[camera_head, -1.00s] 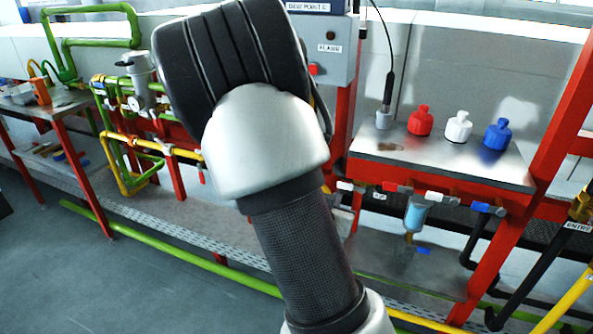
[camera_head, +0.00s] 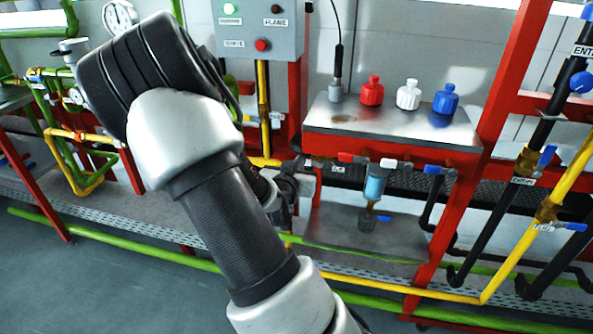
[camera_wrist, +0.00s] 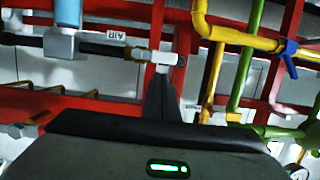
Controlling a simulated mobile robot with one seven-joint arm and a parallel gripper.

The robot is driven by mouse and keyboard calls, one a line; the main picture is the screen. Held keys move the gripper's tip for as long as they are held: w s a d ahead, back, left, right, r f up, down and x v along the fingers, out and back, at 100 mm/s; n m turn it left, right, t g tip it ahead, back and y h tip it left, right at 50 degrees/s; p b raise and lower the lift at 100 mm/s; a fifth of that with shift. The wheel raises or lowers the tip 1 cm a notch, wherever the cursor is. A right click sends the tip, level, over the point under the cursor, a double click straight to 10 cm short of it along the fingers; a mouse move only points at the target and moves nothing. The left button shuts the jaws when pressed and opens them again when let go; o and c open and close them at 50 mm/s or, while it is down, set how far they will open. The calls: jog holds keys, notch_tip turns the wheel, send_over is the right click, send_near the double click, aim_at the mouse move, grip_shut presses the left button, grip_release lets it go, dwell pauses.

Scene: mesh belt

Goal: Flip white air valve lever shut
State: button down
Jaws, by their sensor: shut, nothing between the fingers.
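The white air valve lever (camera_wrist: 152,57) shows in the wrist view as a short, roughly horizontal bar on a dark pipe, beside an AIR label (camera_wrist: 116,35) that appears upside down. My gripper (camera_wrist: 160,78) is shut and empty, its dark fingers pointing up the picture at the lever. The tips overlap the lever's lower edge in the picture; I cannot tell if they touch it. In the head view my gripper (camera_head: 290,186) is left of the AIR label (camera_head: 338,168), under the bench's left end. The lever is not clear there, partly hidden by my arm.
A light blue filter bowl (camera_head: 375,187) hangs under the metal bench (camera_head: 395,125), near red and blue levers. Red, white and blue bottles stand on the bench. Red frame posts (camera_head: 500,110) and yellow and green pipes crowd the space. Open floor (camera_head: 90,280) lies in front.

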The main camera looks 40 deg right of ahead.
aim_at(309, 163)
jog(key=shift+b+x, duration=0.3)
jog(key=shift+x, duration=1.8)
jog(key=shift+a, duration=0.1)
jog(key=shift+w+f+n, duration=0.1)
jog(key=shift+f+n, duration=0.05)
jog(key=shift+n, duration=0.55)
